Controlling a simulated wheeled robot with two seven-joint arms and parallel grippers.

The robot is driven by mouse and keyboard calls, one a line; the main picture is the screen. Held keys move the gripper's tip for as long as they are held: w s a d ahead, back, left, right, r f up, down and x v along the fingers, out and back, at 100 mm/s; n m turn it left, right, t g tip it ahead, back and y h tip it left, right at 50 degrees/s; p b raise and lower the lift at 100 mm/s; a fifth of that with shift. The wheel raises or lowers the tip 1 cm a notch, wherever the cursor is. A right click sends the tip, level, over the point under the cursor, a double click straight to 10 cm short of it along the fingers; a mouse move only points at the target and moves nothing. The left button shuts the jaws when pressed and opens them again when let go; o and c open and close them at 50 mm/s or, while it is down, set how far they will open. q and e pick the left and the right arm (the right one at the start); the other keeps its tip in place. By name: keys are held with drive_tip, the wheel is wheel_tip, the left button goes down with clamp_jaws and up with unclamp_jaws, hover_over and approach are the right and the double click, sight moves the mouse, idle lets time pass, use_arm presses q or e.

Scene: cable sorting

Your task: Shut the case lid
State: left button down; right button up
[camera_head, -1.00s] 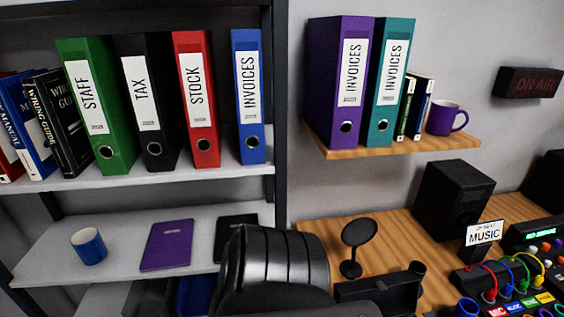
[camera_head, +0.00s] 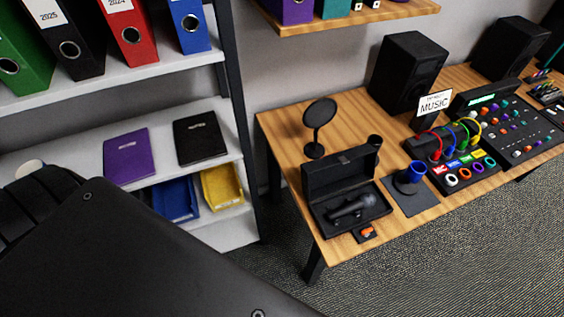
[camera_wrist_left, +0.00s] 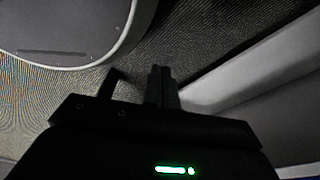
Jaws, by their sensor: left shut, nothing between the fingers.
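The black case (camera_head: 318,217) sits on the front left part of the wooden desk. Its lid (camera_head: 338,170) stands open along the back edge. A dark microphone (camera_head: 352,207) lies inside the case. My left gripper (camera_wrist_left: 160,75) shows in the left wrist view, with its dark fingers shut and empty above the floor, away from the case. In the head view, my dark arm fills the lower left, and no gripper fingers show. My right gripper is in neither view.
On the desk (camera_head: 285,155), a round pop filter (camera_head: 319,113) stands behind the case. A small orange item (camera_head: 366,233) lies in front. A shelf unit (camera_head: 240,150) stands left.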

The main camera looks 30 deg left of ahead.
use_arm(q)
drive_tip(key=w+a+r+n+t+b, duration=0.2)
drive_tip(key=w+a+r+n+t, duration=0.25)
drive_tip(key=w, duration=0.85)
drive_tip(key=w+a+r+n+t+b, duration=0.1)
drive_tip(key=w+r+n+t+b, duration=0.15)
drive_tip(key=w+r+n, duration=0.65)
drive_tip(key=w+d+r+n+t+h+b, duration=0.1)
drive_tip(key=w+d+r+n+t+h, duration=0.1)
drive_tip(key=w+r, duration=0.5)
drive_tip(key=w+d+r+n+t+h+b, duration=0.1)
drive_tip(key=w+r+n+t+h, duration=0.15)
drive_tip(key=r, duration=0.85)
drive_tip(key=w+d+r+n+t+h+b, duration=0.15)
drive_tip(key=w+r, duration=0.35)
drive_tip(key=r, duration=0.5)
drive_tip(key=shift+m+t, duration=0.35)
drive_tip(key=shift+t, duration=0.05)
drive_tip(key=p+x, duration=0.1)
drive_tip(key=x, duration=0.3)
drive_tip(key=p+x, duration=0.1)
drive_tip(key=x, duration=0.4)
drive_tip(key=shift+w+d+f, duration=0.1)
drive_tip(key=shift+w+d, duration=0.15)
drive_tip(key=shift+d, duration=0.1)
drive_tip(key=s+d+p, duration=0.1)
drive_tip(key=s+d+r, duration=0.1)
drive_tip(key=d, duration=0.1)
drive_tip(key=shift+s+p, duration=0.15)
drive_tip(key=shift+p, duration=0.25)
